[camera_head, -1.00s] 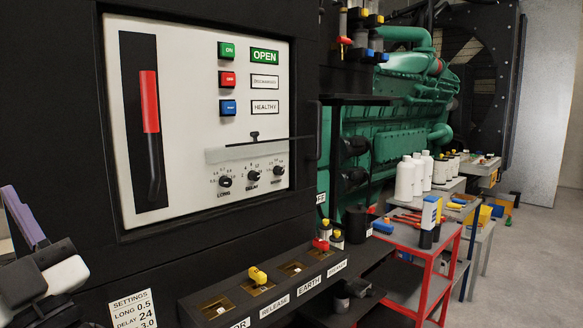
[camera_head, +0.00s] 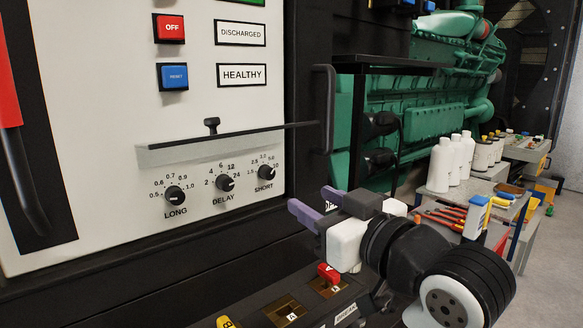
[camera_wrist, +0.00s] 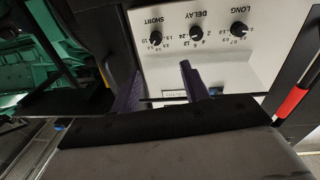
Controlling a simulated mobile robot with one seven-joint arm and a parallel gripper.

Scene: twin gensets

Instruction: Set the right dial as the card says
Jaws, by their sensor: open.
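The right dial, a black knob marked SHORT (camera_head: 264,173), is on the white panel, right of the DELAY dial (camera_head: 225,183) and the LONG dial (camera_head: 175,196). Its exact pointer setting is too small to read. A translucent flap (camera_head: 190,150) with a small black knob juts out just above the dials. My gripper (camera_head: 312,203), with purple fingers, is open and empty, right of and below the SHORT dial, apart from it. In the wrist view the picture is upside down, and the SHORT dial (camera_wrist: 155,38) shows beyond my open fingers. The settings card is out of view now.
A black vertical handle (camera_head: 326,105) stands at the panel's right edge. A ledge with a red toggle (camera_head: 328,273) and a yellow one runs below. White bottles (camera_head: 440,165) and a red-framed cart stand at right.

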